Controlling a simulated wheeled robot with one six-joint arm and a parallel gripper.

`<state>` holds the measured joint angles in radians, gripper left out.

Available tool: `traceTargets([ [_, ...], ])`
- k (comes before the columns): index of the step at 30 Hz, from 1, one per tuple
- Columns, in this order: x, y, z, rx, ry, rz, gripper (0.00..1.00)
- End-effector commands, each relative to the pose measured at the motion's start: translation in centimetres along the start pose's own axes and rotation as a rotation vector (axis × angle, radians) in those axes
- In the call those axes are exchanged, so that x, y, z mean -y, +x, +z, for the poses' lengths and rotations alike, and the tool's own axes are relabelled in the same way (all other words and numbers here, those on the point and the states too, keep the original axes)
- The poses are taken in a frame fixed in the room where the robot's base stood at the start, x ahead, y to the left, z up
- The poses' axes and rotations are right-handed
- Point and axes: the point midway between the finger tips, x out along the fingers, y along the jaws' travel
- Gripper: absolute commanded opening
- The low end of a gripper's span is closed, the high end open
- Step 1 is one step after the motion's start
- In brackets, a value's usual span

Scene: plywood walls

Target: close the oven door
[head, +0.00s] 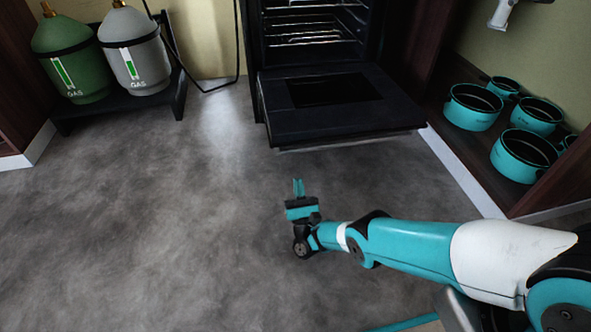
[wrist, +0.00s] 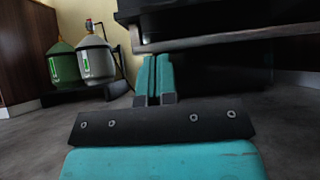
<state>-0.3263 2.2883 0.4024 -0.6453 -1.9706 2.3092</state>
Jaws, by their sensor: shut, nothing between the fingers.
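The black oven (head: 318,40) stands at the top middle of the head view, with wire racks inside. Its door (head: 400,112) is folded down, open and roughly level, with a dark window in it. My gripper (head: 298,187) is in front of the door's front edge, apart from it in the head view. The teal fingers are together and hold nothing. In the wrist view my gripper (wrist: 154,75) points forward, and the underside and front edge of the door (wrist: 235,38) show above and to the right of the fingers.
Green (head: 70,55) and grey (head: 135,50) gas bottles stand on a dark rack (head: 178,92) at the left. Several teal pots (head: 525,155) sit on a low shelf at the right, past a white skirting edge (head: 460,168). The grey floor (head: 150,220) at the left and middle is clear.

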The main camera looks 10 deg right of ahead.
Motion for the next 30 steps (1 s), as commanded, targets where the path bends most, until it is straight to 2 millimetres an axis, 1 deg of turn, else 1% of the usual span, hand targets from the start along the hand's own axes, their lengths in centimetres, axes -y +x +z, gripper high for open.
traceTargets([
  [1,0.0,1.0,0.2,0.004,0.0,-0.002,0.0],
  [9,0.0,5.9,0.1,0.004,0.0,-0.002,0.0],
  [12,0.0,7.4,0.1,0.003,-0.001,-0.001,0.0],
  [15,0.1,8.4,0.1,0.003,-0.001,-0.001,0.0],
  [21,0.0,9.3,0.1,0.001,-0.001,-0.001,0.0],
  [30,0.1,9.3,0.1,0.001,-0.001,0.0,0.0],
])
